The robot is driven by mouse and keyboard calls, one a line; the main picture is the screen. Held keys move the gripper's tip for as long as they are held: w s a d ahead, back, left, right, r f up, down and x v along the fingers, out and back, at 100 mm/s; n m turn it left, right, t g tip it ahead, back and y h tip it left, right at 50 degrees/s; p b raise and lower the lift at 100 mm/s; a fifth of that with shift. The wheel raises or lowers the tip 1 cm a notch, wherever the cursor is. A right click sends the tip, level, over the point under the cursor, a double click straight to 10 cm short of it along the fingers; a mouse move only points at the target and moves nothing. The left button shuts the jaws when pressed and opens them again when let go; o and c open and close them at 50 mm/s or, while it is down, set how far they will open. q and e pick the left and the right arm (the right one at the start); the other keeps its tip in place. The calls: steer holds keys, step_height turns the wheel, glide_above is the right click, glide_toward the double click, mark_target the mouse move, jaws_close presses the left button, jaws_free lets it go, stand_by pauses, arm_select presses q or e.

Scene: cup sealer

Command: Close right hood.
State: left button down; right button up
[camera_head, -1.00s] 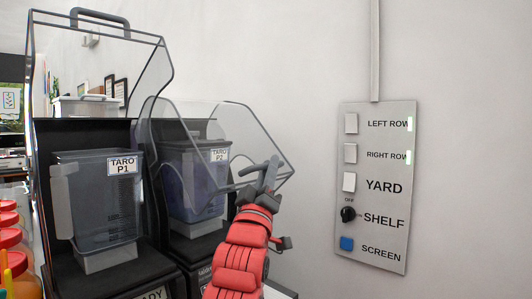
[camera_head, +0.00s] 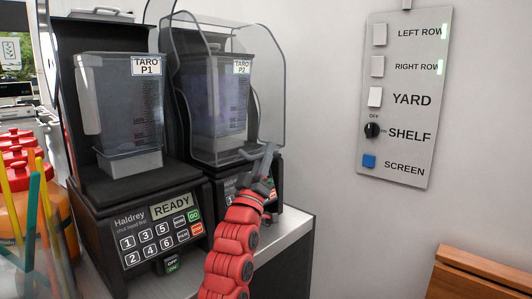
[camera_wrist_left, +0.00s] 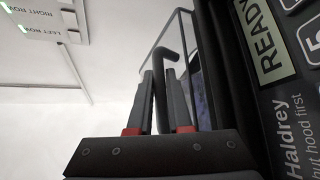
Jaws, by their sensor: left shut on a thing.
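The right hood (camera_head: 268,100) is a clear shell with a grey handle at its lower front edge. It hangs low in front of the TARO P2 container (camera_head: 214,110), around the upper part of the right machine. My left gripper (camera_head: 262,168), on the red arm, is shut on the hood's handle (camera_head: 262,150). In the left wrist view, the fingers (camera_wrist_left: 158,105) stand on both sides of the dark, bent handle (camera_wrist_left: 162,60). Whether the hood's lower edge touches the machine is hard to tell. My right gripper is not in view.
The left machine, with the TARO P1 container (camera_head: 120,105) and a READY keypad (camera_head: 160,228), stands beside it. Red-capped bottles (camera_head: 25,190) and colourful straws are at the far left. A switch panel (camera_head: 400,100) is on the wall. A wooden piece (camera_head: 480,275) is at lower right.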

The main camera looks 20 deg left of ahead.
arm_select(q)
steer(key=shift+w+a+f, duration=0.1)
steer(key=shift+a+f, duration=0.1)
steer(key=shift+a, duration=0.05)
stand_by(0.3)
steer(key=c, duration=1.1)
jaws_free()
steer(key=shift+a+f, duration=0.1)
steer(key=v, duration=1.7)
steer(key=shift+s, duration=0.2)
steer(key=shift+f, duration=0.1)
